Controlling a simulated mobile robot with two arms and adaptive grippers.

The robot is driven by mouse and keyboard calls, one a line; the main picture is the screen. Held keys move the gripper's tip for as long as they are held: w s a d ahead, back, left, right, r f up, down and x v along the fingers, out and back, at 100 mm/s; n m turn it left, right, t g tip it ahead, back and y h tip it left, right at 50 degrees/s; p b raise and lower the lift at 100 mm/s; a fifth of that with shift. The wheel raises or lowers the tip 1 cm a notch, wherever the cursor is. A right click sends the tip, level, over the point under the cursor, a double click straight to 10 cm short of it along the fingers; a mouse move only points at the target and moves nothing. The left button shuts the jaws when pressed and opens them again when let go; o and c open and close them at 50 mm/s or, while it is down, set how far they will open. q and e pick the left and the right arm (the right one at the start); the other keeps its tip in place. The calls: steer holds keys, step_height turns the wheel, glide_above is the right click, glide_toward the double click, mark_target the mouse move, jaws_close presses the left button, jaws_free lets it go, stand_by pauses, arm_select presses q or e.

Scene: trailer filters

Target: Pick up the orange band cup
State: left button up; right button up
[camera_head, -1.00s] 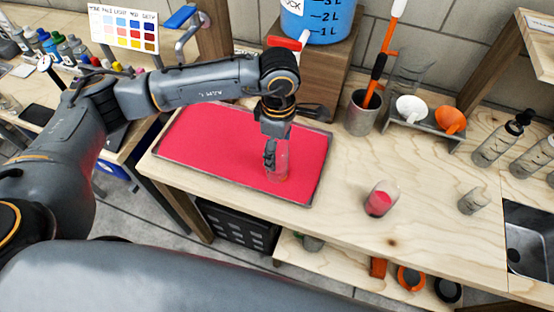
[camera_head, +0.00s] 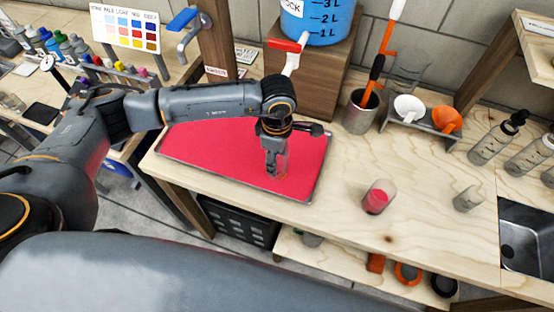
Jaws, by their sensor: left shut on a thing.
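My left gripper (camera_head: 272,172) points down over the red-surfaced tray (camera_head: 180,167), shut on a clear cup (camera_head: 282,165). The cup is partly hidden behind the fingers and looks reddish against the tray. I cannot make out an orange band on it, nor whether its base touches the red surface. A second clear cup with red content (camera_head: 377,198) stands on the wooden bench to the right of the tray. A third, empty-looking clear cup (camera_head: 468,199) stands further right, near the sink. My right gripper is not in view.
A blue container with a red tap (camera_head: 288,45) sits on a wooden block behind the tray. A metal pot (camera_head: 361,112) holds tools. White (camera_head: 408,106) and orange (camera_head: 446,118) funnels sit in a rack. Bottles (camera_head: 497,138) and a sink (camera_head: 525,235) are at right.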

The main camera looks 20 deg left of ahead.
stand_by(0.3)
arm_select(q)
steer(key=shift+r, duration=0.15)
steer(key=shift+r+b, duration=0.65)
steer(key=shift+r, duration=0.1)
steer(key=s+d+r+b, duration=0.1)
steer(key=s+r+b, duration=0.3)
steer(key=s+r, duration=0.7)
steer(key=shift+s+d, duration=0.15)
steer(key=shift+s, duration=1.25)
